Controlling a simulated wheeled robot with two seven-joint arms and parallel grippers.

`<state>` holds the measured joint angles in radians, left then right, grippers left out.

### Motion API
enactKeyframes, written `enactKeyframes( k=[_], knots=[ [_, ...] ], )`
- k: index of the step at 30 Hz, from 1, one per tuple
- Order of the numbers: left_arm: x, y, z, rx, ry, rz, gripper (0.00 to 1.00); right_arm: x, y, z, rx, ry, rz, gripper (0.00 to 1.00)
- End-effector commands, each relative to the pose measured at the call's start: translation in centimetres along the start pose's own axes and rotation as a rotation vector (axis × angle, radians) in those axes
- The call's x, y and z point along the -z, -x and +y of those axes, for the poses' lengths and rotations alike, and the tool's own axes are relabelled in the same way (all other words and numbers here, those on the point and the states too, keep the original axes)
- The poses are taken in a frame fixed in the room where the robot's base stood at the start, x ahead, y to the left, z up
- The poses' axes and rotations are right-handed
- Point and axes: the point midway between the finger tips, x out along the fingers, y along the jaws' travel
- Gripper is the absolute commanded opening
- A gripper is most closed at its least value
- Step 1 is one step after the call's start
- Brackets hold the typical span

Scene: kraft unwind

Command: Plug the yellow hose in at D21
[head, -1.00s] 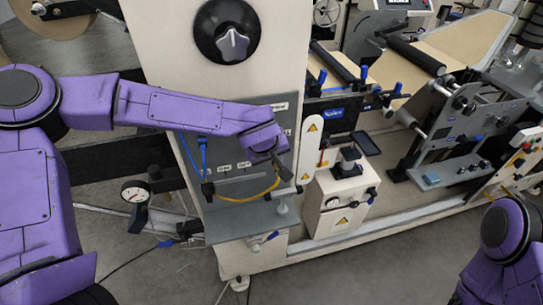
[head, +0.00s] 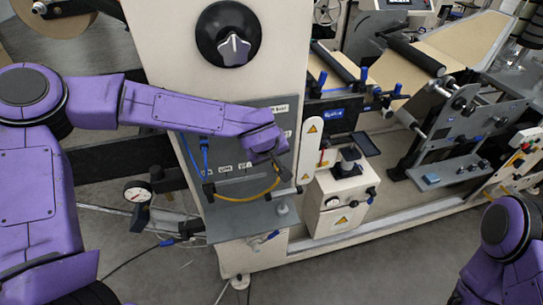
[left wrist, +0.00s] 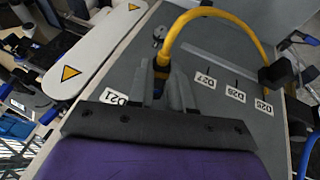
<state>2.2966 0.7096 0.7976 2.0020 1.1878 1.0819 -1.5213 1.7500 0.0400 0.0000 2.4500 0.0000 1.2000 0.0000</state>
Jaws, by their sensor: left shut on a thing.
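The yellow hose (head: 262,195) arcs in front of the grey panel on the machine's front. It also shows in the left wrist view (left wrist: 215,14), looping from my fingers to a dark fitting at the right. My left gripper (head: 280,168) is shut on the hose's near end; its fingers (left wrist: 162,85) stand around a connector with a yellow collar and dark tip. A white label that appears to read D21 (left wrist: 115,97) lies just left of the fingers. Whether the tip touches a port is hidden. My right gripper is not in view.
Several other white labels (left wrist: 235,94) sit in a row right of the fingers. Blue hoses (head: 204,155) hang at the panel's left. A white guard with yellow warning triangles (head: 309,150) stands just right of my gripper. A pressure gauge (head: 137,192) is lower left.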

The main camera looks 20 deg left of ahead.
Motion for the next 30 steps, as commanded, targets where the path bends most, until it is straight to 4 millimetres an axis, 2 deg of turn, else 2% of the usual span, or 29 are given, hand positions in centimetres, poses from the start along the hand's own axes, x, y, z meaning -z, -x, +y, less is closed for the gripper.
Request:
enactKeyframes(
  k=[18,19,21,30],
  knots=[
    [0.23,0.00,0.06,-0.001,0.000,0.000,0.00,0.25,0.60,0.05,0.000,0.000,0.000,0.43],
    [0.21,-0.08,0.04,-0.001,0.000,0.000,0.27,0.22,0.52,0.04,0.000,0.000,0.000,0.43],
    [0.19,-0.10,0.03,-0.001,0.000,0.000,0.49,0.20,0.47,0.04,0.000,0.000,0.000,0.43],
    [0.19,0.04,0.02,-0.001,0.000,0.000,0.50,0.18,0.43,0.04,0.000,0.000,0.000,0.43]
  ],
)
